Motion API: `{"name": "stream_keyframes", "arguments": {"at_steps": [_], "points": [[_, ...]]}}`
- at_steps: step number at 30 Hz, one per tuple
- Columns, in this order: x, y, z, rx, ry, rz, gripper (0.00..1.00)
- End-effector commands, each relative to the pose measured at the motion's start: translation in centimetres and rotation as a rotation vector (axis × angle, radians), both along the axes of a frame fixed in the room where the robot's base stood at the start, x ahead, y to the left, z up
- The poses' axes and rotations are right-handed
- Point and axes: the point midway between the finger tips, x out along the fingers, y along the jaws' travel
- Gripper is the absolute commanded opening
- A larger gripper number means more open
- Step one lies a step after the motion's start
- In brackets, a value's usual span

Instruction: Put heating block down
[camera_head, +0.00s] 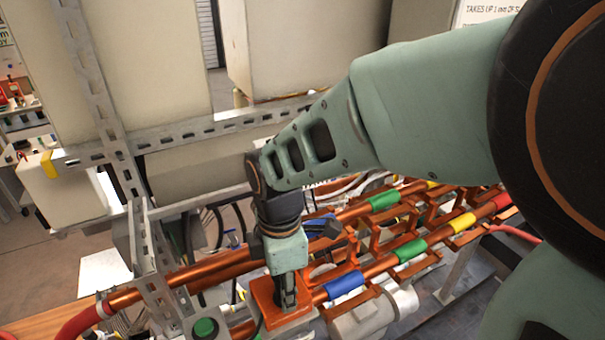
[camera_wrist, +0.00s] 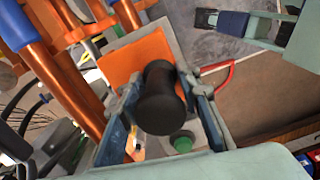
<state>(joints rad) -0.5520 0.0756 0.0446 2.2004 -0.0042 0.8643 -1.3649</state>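The heating block (camera_head: 262,293) is an orange block with a black knobbed handle (camera_wrist: 163,105). In the head view it is at the bottom centre, below my gripper (camera_head: 286,297), beside the copper pipes. In the wrist view its orange top (camera_wrist: 135,60) lies beyond the fingers. My gripper (camera_wrist: 160,84) has one finger on each side of the handle, with the tips closed in around its neck. Finger contact is partly hidden by the knob. The block's underside is hidden, so I cannot tell whether it touches what is below.
Copper pipes (camera_head: 195,273) with coloured bands run close by. A metal strut frame (camera_head: 155,262) stands at left, with a green button (camera_head: 205,327) near its foot. A red hose (camera_head: 75,324) lies lower left. Orange brackets (camera_head: 380,242) crowd the right side.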

Motion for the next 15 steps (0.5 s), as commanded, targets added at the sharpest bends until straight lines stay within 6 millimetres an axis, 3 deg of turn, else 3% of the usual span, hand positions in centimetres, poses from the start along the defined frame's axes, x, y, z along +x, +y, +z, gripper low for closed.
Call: {"name": "stream_keyframes", "arguments": {"at_steps": [5,15], "points": [[-0.01,-0.02,-0.03,0.000,0.001,0.000,0.48],[0.01,0.00,0.43,0.000,0.000,0.000,0.48]]}}
